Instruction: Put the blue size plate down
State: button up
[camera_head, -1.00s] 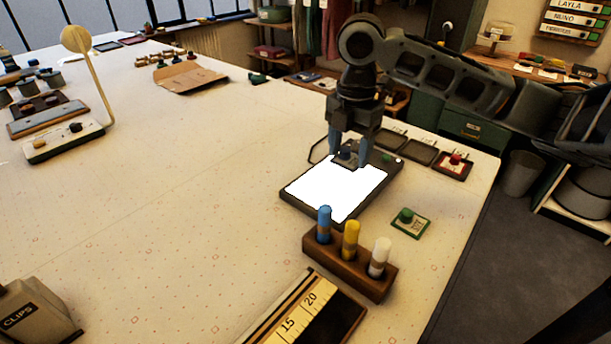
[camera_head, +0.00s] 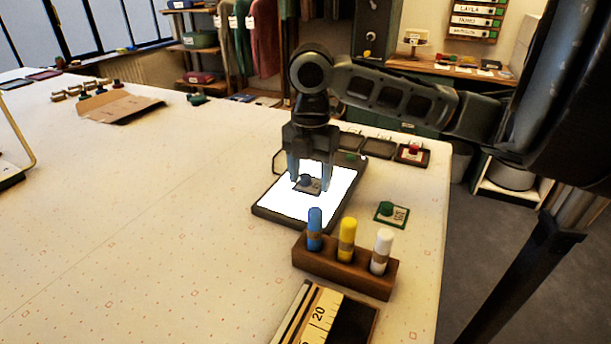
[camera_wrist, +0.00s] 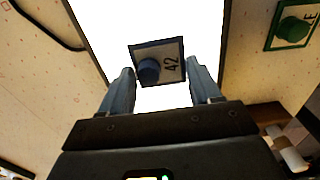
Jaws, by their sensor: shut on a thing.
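The blue size plate (camera_head: 313,189) is a small dark-rimmed plate with a dark blue knob.
A wooden holder (camera_head: 340,273) with blue, yellow and white pens stands in front of the pad. A green-knobbed plate (camera_head: 390,212) lies to its right. Dark trays, one holding a red-knobbed plate (camera_head: 413,153), line the back. The table's left middle is clear.

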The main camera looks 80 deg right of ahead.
aim_at(310, 178)
jog(key=shift+f, duration=0.1)
jog(key=shift+f, duration=0.1)
jog(key=o, duration=1)
notch_tip(310, 178, up, 12)
jog(key=shift+r, duration=0.25)
